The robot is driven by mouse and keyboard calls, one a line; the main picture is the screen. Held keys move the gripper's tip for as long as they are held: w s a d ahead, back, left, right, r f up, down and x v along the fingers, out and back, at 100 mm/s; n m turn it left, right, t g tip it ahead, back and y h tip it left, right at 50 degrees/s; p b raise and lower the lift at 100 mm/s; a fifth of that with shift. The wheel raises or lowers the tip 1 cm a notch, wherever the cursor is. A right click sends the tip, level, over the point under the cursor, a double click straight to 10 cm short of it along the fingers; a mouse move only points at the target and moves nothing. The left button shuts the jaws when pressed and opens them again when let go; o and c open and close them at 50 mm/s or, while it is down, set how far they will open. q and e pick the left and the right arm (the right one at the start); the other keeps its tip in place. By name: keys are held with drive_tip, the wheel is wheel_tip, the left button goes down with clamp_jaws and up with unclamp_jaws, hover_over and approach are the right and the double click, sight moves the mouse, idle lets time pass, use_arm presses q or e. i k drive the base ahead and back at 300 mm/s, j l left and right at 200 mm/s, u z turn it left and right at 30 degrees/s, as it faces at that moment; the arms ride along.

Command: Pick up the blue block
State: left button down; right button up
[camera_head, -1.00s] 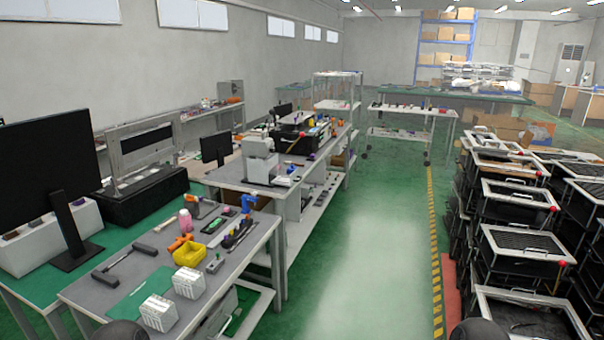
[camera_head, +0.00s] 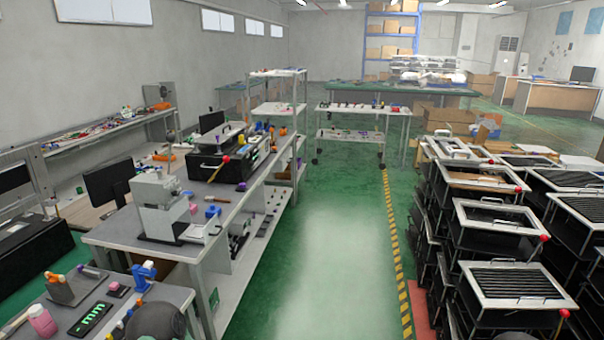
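A small blue object (camera_head: 211,211) lies on the grey middle workbench (camera_head: 130,240), right of a white machine (camera_head: 160,205). It may be the blue block, but it is too small to be sure. A larger blue tool-like piece (camera_head: 143,272) stands on the near bench at the lower left. Another small blue spot (camera_head: 259,127) shows farther back by the dark machine. Neither gripper is in view. A dark rounded part at the bottom left seems to be mine and hides part of the near bench.
The near bench holds a pink bottle (camera_head: 41,320) and a green-marked dark tray (camera_head: 91,318). A clear green floor aisle (camera_head: 320,240) runs ahead. Stacked black crates (camera_head: 515,285) line the right, beyond a yellow-black floor stripe (camera_head: 397,255). A wheeled white rack (camera_head: 355,135) stands ahead.

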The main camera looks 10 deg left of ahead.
sight(209, 213)
drive_tip(key=i+l+u, duration=0.1)
drive_tip(key=i+u, duration=0.2)
drive_tip(key=i, duration=0.25)
drive_tip(key=i+l+u, duration=0.3)
drive_tip(key=i, duration=0.2)
drive_tip(key=i+l+u, duration=0.3)
drive_tip(key=i, duration=0.2)
